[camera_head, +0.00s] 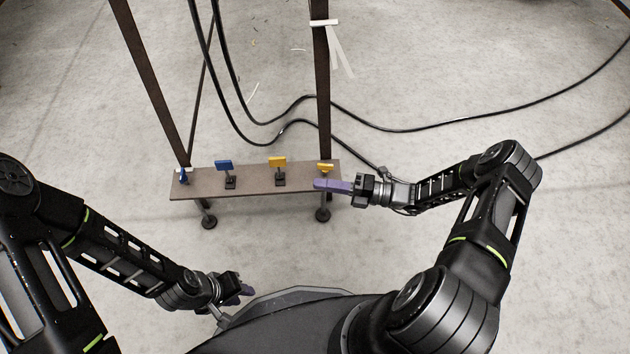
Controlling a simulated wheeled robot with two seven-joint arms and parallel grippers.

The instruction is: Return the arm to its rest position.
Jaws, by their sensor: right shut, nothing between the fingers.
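My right gripper (332,185) has purple fingers, shut with nothing between them. It reaches in from the right and points left, in front of the right end of the narrow brown shelf (255,185). My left gripper (246,291) is low in the picture, close to the front of my body, with small purple fingertips showing. Whether it is open or shut cannot be made out. On the shelf stand a blue-topped piece (224,166), a yellow-topped piece (278,162), another yellow piece (325,168) near my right gripper, and a small blue piece (184,175) at the left end.
Dark metal posts (150,80) rise behind the shelf at the left, and another post (321,80) stands at the right with white strips. Black cables (420,128) hang down and run across the floor. The grey floor (270,245) between shelf and body is clear.

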